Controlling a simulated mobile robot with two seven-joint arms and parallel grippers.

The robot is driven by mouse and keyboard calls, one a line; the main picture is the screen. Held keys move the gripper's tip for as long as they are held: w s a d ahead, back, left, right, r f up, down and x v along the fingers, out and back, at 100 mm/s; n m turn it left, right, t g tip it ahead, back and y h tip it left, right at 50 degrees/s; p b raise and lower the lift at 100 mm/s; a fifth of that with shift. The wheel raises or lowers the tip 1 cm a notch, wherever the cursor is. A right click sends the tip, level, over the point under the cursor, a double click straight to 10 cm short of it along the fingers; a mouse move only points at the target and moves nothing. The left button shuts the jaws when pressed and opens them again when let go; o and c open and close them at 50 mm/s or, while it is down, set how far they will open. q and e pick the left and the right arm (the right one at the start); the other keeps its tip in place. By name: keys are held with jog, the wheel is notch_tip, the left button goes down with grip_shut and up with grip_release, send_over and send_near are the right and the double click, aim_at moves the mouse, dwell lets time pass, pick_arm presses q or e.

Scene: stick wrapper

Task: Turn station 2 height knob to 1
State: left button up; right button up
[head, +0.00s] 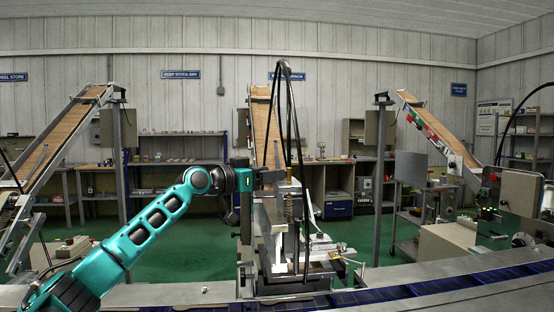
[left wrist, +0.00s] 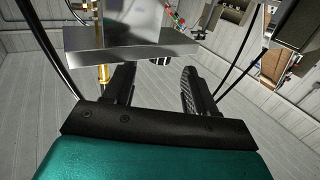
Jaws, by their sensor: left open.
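The middle station (head: 290,240) is a metal stand beside the blue conveyor, with a brass rod (head: 289,207) on its upper part. I cannot make out a height knob or its setting for certain. My left gripper (head: 272,176) reaches in from the left at the top of this station. In the left wrist view the left gripper (left wrist: 156,80) has its two black fingers apart, with nothing seen between them. A grey metal plate (left wrist: 140,45) is just beyond the fingers, and a brass rod (left wrist: 103,75) is beside the left finger. My right gripper is not in view.
A blue conveyor (head: 390,293) runs along the front. Black cables (head: 284,110) hang over the middle station. Inclined chutes stand at the left (head: 62,135) and right (head: 436,125). Another machine (head: 515,190) stands at the far right. Green floor (head: 215,262) is open behind the conveyor.

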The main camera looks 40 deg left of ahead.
pick_arm(q)
jog(key=shift+w+d+r+p, duration=0.1)
jog(key=shift+w+r+p, duration=0.1)
jog(key=shift+w+p, duration=0.65)
jog(key=shift+w+d+f+p, duration=0.15)
jog(key=shift+w+p, duration=0.25)
jog(key=shift+w, duration=0.4)
jog(key=shift+f, duration=0.1)
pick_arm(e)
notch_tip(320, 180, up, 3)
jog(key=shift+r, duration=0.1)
pick_arm(q)
jog(key=shift+c, duration=0.3)
